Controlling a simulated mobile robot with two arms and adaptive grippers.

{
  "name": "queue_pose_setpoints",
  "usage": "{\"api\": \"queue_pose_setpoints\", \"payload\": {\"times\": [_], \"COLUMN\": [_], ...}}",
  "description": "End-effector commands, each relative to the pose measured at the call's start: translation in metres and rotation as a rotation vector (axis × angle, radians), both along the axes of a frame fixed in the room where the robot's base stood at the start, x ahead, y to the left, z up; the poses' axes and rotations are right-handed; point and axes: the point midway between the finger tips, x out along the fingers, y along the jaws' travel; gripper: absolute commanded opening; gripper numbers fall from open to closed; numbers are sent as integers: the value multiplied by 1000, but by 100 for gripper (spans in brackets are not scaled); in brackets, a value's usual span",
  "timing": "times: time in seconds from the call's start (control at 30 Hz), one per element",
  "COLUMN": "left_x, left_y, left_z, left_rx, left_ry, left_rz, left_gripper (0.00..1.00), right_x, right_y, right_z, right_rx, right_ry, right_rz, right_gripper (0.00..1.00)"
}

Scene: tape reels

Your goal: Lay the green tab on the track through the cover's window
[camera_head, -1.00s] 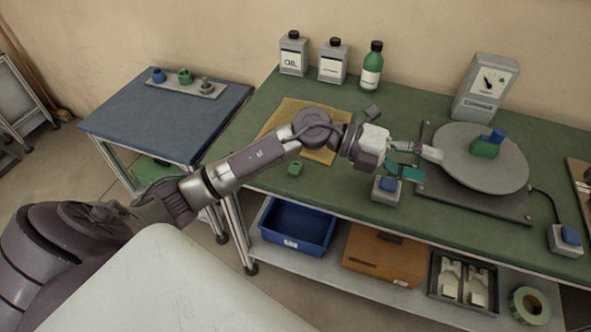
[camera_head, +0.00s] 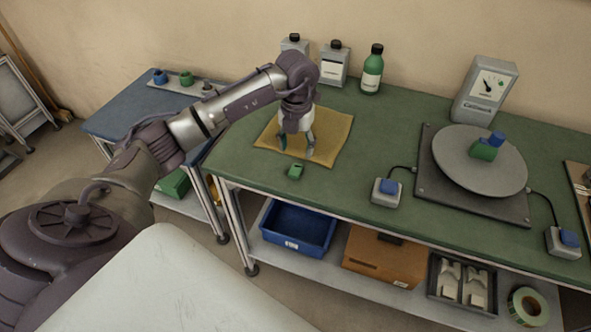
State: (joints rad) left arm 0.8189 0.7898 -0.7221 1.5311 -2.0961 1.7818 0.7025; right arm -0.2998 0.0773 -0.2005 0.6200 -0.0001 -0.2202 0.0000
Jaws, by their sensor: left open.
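A small green block (camera_head: 296,171), the likely green tab, lies on the green bench in front of the yellow cloth. My left gripper (camera_head: 296,147) points down over the cloth (camera_head: 336,132), behind the block, with its teal-tipped fingers apart and nothing visible between them. A round grey disc (camera_head: 460,165), possibly the cover, lies on a dark square base (camera_head: 430,180) at the bench's right. A green piece (camera_head: 483,152) with a blue top (camera_head: 497,138) sits on the disc. I cannot make out a window or track. My right gripper is not in view.
Blue-topped switch boxes (camera_head: 387,192) (camera_head: 563,241) stand near the base. The bench between cloth and base is mostly clear.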

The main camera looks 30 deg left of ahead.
Motion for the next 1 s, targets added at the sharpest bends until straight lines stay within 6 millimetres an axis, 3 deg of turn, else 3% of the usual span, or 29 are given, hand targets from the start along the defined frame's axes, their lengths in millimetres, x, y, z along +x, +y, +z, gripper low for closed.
{"api": "queue_pose_setpoints", "payload": {"times": [0.27,0.53,0.83,1.0], "left_x": [0,2,2,2], "left_y": [-2,-2,-2,-2], "left_z": [-22,-60,-67,-66], "left_rx": [-2,-1,-2,-2], "left_ry": [3,2,0,0], "left_rz": [-2,-1,-3,-3], "left_gripper": [60,60,60,34], "right_x": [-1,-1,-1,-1], "right_y": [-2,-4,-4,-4], "right_z": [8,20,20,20], "right_rx": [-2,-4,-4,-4], "right_ry": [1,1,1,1], "right_rz": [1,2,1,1], "right_gripper": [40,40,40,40]}}
